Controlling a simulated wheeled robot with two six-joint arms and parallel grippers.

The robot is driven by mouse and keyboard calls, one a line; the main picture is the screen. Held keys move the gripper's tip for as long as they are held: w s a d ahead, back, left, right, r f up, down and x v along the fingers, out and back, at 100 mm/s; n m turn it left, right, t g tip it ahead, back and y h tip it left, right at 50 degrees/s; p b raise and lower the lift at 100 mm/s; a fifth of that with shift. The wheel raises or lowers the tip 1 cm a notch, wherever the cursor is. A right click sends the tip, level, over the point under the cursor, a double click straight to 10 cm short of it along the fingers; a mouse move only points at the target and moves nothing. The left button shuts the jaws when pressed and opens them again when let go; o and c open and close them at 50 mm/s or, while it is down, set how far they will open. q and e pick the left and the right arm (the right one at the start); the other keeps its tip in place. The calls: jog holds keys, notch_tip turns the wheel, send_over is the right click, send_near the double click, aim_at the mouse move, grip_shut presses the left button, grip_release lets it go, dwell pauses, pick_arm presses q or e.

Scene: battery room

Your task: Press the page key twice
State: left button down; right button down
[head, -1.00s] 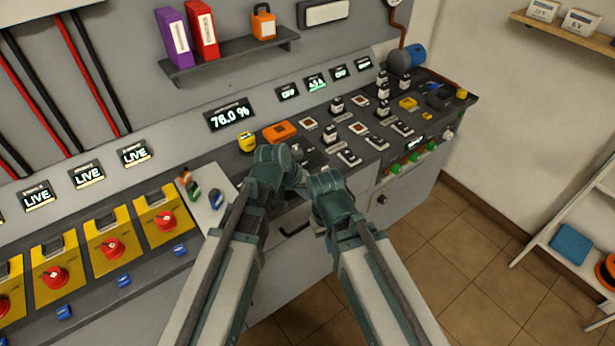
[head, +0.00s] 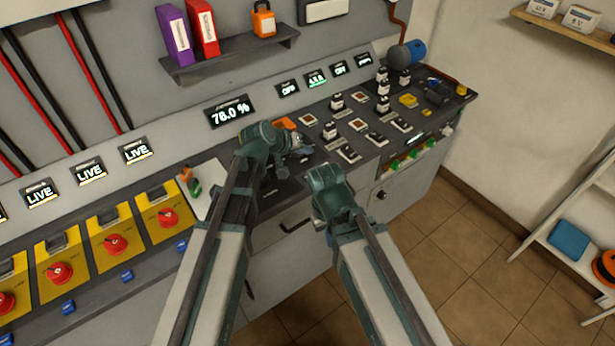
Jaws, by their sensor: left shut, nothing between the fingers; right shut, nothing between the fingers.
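I cannot tell which key on the dark console (head: 290,190) is the page key, as the labels are too small to read. My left gripper (head: 298,143) is shut and empty over the console's left part, just in front of an orange block (head: 285,122) that it partly hides. I cannot tell whether its tips touch anything. My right gripper (head: 322,188) is shut and empty at the console's front edge, lower and to the right of the left one. Several black and white switches (head: 348,153) lie to the right of my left gripper.
A percentage display (head: 230,112) and smaller displays (head: 288,88) line the sloped panel behind. Red rotary switches on yellow plates (head: 115,244) stand at the left. A shelf (head: 230,58) with binders hangs above. Tiled floor (head: 470,250) is free at the right.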

aim_at(306, 179)
pick_arm(q)
jog(key=shift+f+b, duration=4.25)
jog(key=shift+f, duration=0.1)
jog(key=shift+f, duration=0.1)
jog(key=shift+f+b, duration=0.3)
jog(key=shift+b, duration=0.1)
jog(key=shift+f+b, duration=0.4)
jog(key=shift+f, duration=0.05)
jog(key=shift+r, duration=0.15)
jog(key=shift+r+p, duration=0.75)
jog(key=shift+p, duration=0.1)
notch_tip(306, 179, up, 5)
jog(key=p, duration=0.5)
